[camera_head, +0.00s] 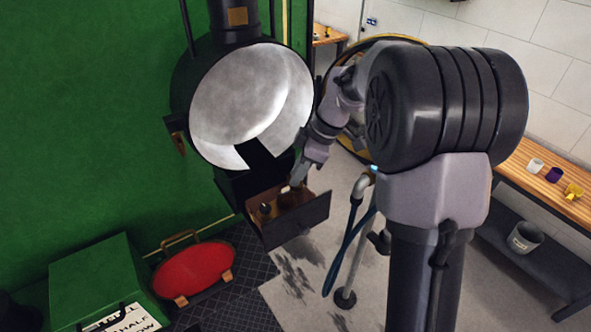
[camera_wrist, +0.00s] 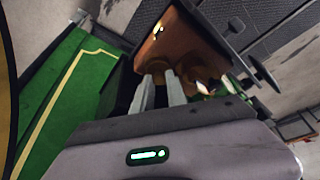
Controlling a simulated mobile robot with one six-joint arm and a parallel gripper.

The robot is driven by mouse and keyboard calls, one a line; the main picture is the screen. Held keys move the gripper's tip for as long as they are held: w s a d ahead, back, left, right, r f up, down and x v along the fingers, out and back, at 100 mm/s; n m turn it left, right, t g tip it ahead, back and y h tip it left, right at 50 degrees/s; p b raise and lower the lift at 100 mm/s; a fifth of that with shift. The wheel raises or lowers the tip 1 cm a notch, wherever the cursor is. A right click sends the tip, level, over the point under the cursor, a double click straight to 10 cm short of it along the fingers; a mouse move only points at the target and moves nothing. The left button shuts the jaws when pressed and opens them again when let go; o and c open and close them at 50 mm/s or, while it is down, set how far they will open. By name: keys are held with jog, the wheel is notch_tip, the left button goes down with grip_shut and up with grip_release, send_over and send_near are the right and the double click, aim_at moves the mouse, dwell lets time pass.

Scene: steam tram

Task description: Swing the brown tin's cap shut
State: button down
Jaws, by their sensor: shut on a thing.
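An open dark box (camera_head: 318,214) with a brown inside sits low below the round smokebox opening in the head view. A brown shape under my gripper (camera_head: 296,183) in that box looks like the brown tin (camera_head: 286,199). A small dark rounded thing (camera_head: 265,208) stands to its left. In the wrist view my gripper (camera_wrist: 159,76) has its two grey fingers a little apart, with their tips against a brown area. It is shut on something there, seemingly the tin. The tips hide the contact, and I cannot make out the cap or its angle.
The smokebox (camera_head: 245,95) rises above and behind the box, with its round door (camera_head: 376,42) swung open behind my arm. A red oval plate (camera_head: 193,268) and a green chest (camera_head: 95,270) lie left. A wooden bench (camera_head: 540,172) stands right.

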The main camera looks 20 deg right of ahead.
jog(key=shift+d+n, duration=0.15)
jog(key=shift+n, duration=0.35)
jog(key=c, duration=1.3)
grip_release()
jog(key=p+v, duration=0.1)
jog(key=v, duration=0.4)
jog(key=p+v, duration=0.1)
jog(key=v, duration=0.5)
jog(key=w+p+v, duration=0.1)
jog(key=p+v, duration=0.1)
jog(key=v, duration=0.4)
jog(key=shift+s+d+r, duration=0.1)
jog(key=shift+r, duration=0.15)
